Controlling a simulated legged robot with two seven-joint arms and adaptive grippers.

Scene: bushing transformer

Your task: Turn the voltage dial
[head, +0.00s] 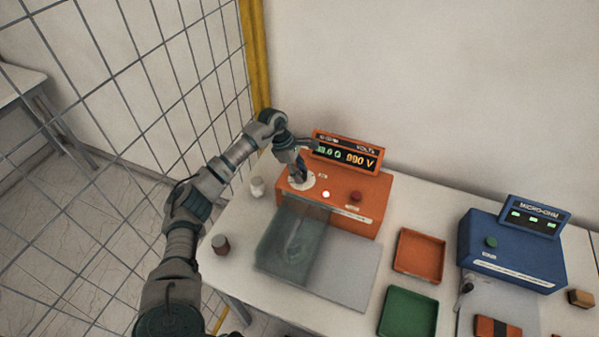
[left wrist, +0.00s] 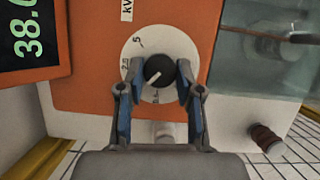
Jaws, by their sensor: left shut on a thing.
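The voltage dial (left wrist: 159,71) is a black knob with a white pointer line on a round white scale plate, which also shows in the head view (head: 302,182). The plate is on the orange volts tester (head: 362,203). My left gripper (left wrist: 155,80) is shut on the dial, one blue-padded finger on each side of it. In the head view my left gripper (head: 299,172) comes down on the plate from above and hides most of the knob. The tester's display (head: 345,155) reads 990 V, with a green number beside it. My right gripper is not in view.
A clear cover (head: 290,243) stands in front of the tester. An orange tray (head: 419,253), a green tray (head: 408,313) and a blue micro-ohm meter (head: 512,248) are to the right. A wire mesh fence (head: 110,130) with a yellow post (head: 254,55) is at left.

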